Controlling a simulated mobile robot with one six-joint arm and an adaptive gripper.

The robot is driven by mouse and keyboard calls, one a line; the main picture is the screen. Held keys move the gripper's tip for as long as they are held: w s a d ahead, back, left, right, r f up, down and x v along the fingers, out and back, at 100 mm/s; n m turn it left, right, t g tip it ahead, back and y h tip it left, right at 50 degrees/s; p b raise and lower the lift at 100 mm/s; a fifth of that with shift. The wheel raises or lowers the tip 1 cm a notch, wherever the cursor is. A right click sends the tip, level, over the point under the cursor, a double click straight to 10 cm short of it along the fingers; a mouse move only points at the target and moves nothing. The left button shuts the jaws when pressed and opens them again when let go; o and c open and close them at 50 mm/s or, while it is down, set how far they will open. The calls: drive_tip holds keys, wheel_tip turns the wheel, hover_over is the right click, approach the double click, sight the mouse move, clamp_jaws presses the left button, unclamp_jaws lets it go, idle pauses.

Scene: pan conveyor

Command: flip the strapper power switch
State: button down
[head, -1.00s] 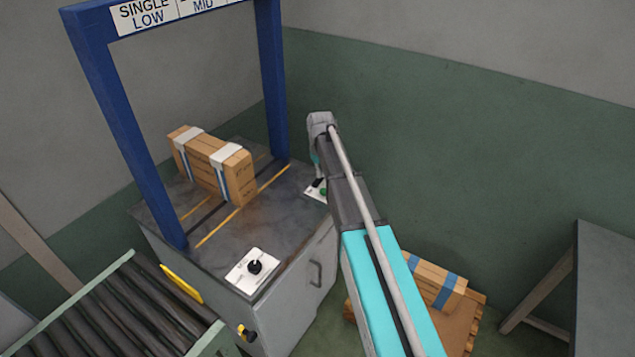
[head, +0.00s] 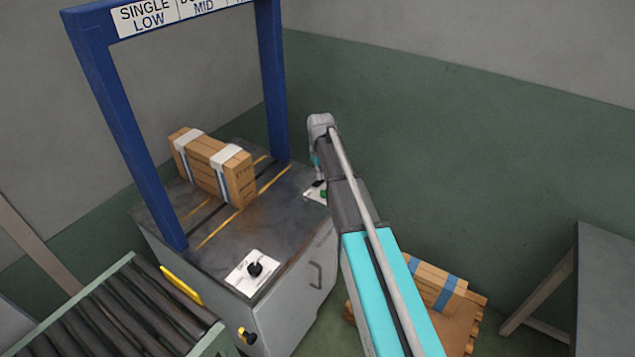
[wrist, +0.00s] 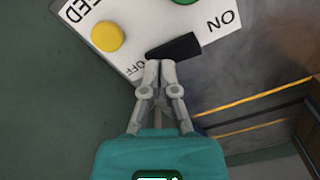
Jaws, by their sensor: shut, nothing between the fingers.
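The strapper power switch is a black lever (wrist: 173,47) on a white panel (wrist: 128,48), between printed ON and OFF labels in the wrist view. Its left end lies near the OFF label. My gripper (wrist: 160,66) is shut and empty, with its fingertips right at the lever's lower edge. I cannot tell whether they touch it. In the head view the panel (head: 313,195) sits at the right back corner of the strapper table (head: 270,215), partly hidden by my arm, and the fingers are hard to make out.
A yellow button (wrist: 107,37) and a green button (wrist: 186,1) flank the lever. A strapped box (head: 212,165) lies on the strapper under its blue arch (head: 275,85). A second panel with a black knob (head: 255,268) is at the front. A roller conveyor (head: 110,315) stands front left.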

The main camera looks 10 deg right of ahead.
drive_tip(key=shift+r+p, duration=2.95)
drive_tip(key=shift+r, duration=0.25)
drive_tip(key=s+a+r+m+p, duration=0.1)
drive_tip(key=s+r+p, duration=0.1)
drive_tip(key=s, duration=1.1)
drive_tip(key=s+a+r+m+p, duration=0.1)
drive_tip(key=s+r+m+p, duration=0.1)
drive_tip(key=s, duration=1.2)
drive_tip(key=shift+s+r, duration=0.2)
drive_tip(key=shift+s, duration=0.1)
